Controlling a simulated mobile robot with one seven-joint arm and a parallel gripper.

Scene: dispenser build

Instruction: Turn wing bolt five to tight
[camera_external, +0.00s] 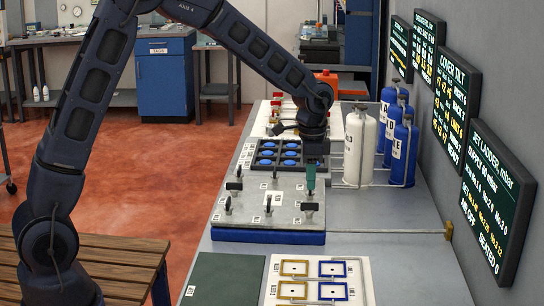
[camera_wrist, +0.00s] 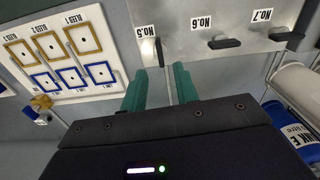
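My gripper (camera_external: 311,187) points down above the right edge of the grey plate (camera_external: 262,211), its teal fingers side-on in the external view. In the wrist view my gripper (camera_wrist: 161,76) has its two teal fingers apart with a gap between them. Wing bolt five (camera_wrist: 159,52), a dark thin wing beside the label No.5 (camera_wrist: 147,31), shows just beyond that gap; the fingers do not visibly grip it. In the external view the near right wing bolt (camera_external: 309,207), seemingly five, sits below the fingertips. Its seating and lower part are unclear.
Wing bolts six (camera_wrist: 226,43) and seven (camera_wrist: 289,36) lie crosswise in the wrist view. A white panel (camera_wrist: 62,55) with yellow and blue frames is nearby. White and blue bottles (camera_external: 359,147) stand close right of my gripper. Wall screens (camera_external: 497,199) show text.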

